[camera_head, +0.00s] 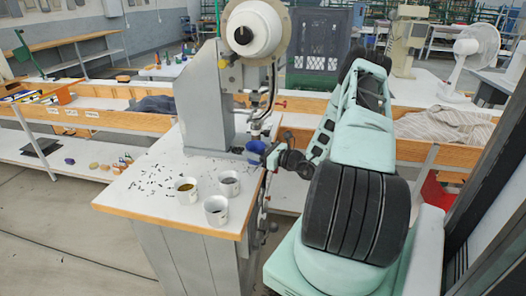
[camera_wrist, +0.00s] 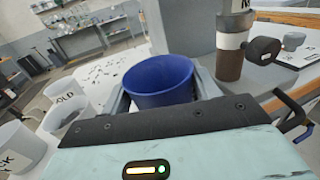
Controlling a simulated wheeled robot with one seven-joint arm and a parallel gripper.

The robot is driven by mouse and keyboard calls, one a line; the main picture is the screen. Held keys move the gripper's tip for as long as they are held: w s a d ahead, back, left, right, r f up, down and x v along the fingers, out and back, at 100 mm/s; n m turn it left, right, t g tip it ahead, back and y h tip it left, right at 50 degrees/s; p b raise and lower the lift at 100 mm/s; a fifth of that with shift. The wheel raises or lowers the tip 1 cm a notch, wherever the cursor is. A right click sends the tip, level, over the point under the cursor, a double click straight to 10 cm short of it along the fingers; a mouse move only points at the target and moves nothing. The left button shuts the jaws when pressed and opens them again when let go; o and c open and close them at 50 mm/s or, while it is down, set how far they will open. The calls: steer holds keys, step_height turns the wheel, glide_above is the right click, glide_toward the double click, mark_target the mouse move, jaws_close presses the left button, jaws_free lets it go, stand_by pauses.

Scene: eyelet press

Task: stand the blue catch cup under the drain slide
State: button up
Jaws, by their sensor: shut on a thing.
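The blue catch cup (camera_wrist: 158,82) is between the two fingers of my gripper (camera_wrist: 162,92) in the wrist view, its open top facing up. The gripper is shut on it. In the head view the cup (camera_head: 256,147) shows as a small blue shape beside the press column, near the right edge of the white press table. My arm comes in from the right, and the gripper's tips (camera_head: 268,154) are partly hidden there. The grey eyelet press (camera_head: 208,95) stands at the table's back. I cannot clearly make out the drain slide in either view.
Small dark bits lie scattered at left (camera_head: 150,180). A white-and-brown cylinder (camera_wrist: 231,52) stands close right of the blue cup in the wrist view.

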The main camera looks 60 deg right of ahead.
steer(key=w, duration=0.1)
steer(key=w+a, duration=0.1)
steer(key=w, duration=0.1)
steer(key=w+a+f+b, duration=0.1)
steer(key=w, duration=0.1)
steer(key=shift+w, duration=0.15)
steer(key=shift+w+a+f+b, duration=0.35)
steer(key=shift+w+f+b, duration=0.1)
steer(key=shift+w+f, duration=0.2)
steer(key=shift+f+b, duration=0.5)
steer(key=shift+f, duration=0.25)
steer(key=o, duration=1.1)
steer(key=shift+c, duration=0.2)
step_height(320, 180, up, 8)
steer(key=p, duration=0.6)
